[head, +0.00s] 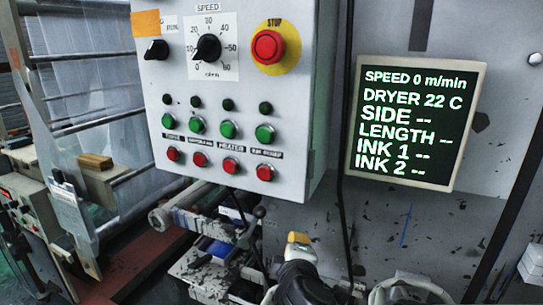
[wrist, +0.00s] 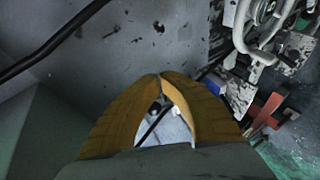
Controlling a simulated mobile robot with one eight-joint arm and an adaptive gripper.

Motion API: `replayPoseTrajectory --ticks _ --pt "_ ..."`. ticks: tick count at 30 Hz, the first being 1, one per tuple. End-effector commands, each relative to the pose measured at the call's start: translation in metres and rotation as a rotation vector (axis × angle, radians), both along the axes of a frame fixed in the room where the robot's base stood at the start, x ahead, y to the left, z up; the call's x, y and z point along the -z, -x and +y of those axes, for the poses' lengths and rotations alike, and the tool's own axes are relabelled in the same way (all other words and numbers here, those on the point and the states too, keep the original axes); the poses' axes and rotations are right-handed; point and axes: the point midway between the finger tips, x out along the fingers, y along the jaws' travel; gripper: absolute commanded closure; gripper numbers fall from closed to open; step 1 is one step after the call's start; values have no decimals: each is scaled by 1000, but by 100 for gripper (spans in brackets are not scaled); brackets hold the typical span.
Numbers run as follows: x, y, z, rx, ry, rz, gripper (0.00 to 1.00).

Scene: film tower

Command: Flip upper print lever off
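My gripper (head: 299,238) shows at the bottom centre of the head view, below the control box. In the wrist view its two yellow fingers (wrist: 161,77) meet at the tips, with nothing seen held there. A lever with a dark round knob (head: 259,212) stands just left of my gripper in the head view, apart from it, on the print machinery below the box. A dark rod shows through the gap between the fingers in the wrist view (wrist: 152,127); I cannot tell whether it is the same lever. No label marks the upper print lever.
The grey control box (head: 300,130) with knobs, buttons and a red stop button (head: 268,46) hangs above. A display (head: 415,122) reads speed 0 m/min. A black cable (head: 343,200) runs down the grey wall. Pipes and brackets (wrist: 262,35) stand at upper right in the wrist view.

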Motion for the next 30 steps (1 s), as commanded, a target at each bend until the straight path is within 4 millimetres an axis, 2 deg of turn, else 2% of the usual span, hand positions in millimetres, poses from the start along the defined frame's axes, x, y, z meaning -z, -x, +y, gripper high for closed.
replayPoseTrajectory --ticks 1,3,6,9,12,17,30 --pt "14 12 -41 113 -114 66 100" --pt "31 33 -83 263 -289 157 100" --pt "53 73 -125 463 -539 268 100" --pt "70 109 -144 616 -746 348 100" --pt "80 136 -151 722 -905 401 100" --pt "87 161 -151 813 -1056 450 100" --pt "87 165 -149 828 -1085 460 100"
